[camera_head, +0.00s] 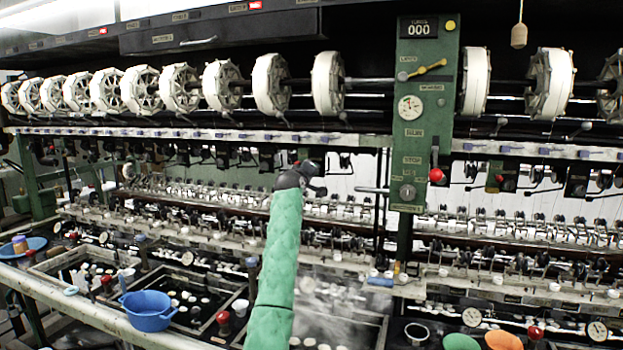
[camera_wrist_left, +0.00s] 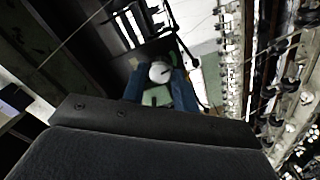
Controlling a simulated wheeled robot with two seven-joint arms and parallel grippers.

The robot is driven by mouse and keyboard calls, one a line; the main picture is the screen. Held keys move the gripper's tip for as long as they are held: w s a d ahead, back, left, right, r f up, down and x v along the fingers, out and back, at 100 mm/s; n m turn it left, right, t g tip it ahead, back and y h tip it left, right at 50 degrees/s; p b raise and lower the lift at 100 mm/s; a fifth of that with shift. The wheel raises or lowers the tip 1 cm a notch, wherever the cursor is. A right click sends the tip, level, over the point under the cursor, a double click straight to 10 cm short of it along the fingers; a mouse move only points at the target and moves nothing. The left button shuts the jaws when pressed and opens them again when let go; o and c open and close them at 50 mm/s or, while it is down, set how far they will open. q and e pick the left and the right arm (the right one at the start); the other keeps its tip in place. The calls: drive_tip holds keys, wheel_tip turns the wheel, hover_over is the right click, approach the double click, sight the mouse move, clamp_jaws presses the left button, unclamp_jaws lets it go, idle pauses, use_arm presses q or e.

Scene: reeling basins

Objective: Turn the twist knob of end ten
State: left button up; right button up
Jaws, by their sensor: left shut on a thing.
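My left arm, in a green sleeve, reaches up through the middle of the head view. Its dark gripper (camera_head: 308,172) is at the reeling frame, left of the green control post. In the left wrist view two blue fingers are closed around a small white round knob (camera_wrist_left: 160,71) with a dark mark on it. The fingers are at its two sides. In the head view this knob is hidden or too small to tell. I cannot read any end number at this spot. My right gripper is not in view.
The green control post (camera_head: 425,120) with dials, a lever and a red knob stands right of my gripper. White reels (camera_head: 270,84) run along the top. Below are basins, a blue bowl (camera_head: 148,311) at the left and an orange bowl (camera_head: 503,340) at the right.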

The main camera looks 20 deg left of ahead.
use_arm(q)
drive_tip(key=shift+d+f+m+b, duration=0.15)
drive_tip(key=shift+m+b, duration=0.1)
drive_tip(key=shift+m, duration=0.35)
drive_tip(key=shift+a+f+m+b, duration=0.15)
drive_tip(key=shift+m+b, duration=0.1)
drive_tip(key=shift+m, duration=0.35)
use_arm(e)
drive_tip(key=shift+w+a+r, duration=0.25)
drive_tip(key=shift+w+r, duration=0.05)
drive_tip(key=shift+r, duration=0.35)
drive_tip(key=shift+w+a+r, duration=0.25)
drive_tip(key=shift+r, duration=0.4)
use_arm(q)
drive_tip(key=shift+d, duration=0.1)
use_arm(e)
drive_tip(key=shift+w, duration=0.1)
use_arm(q)
drive_tip(key=o, duration=0.7)
drive_tip(key=shift+w+r, duration=0.1)
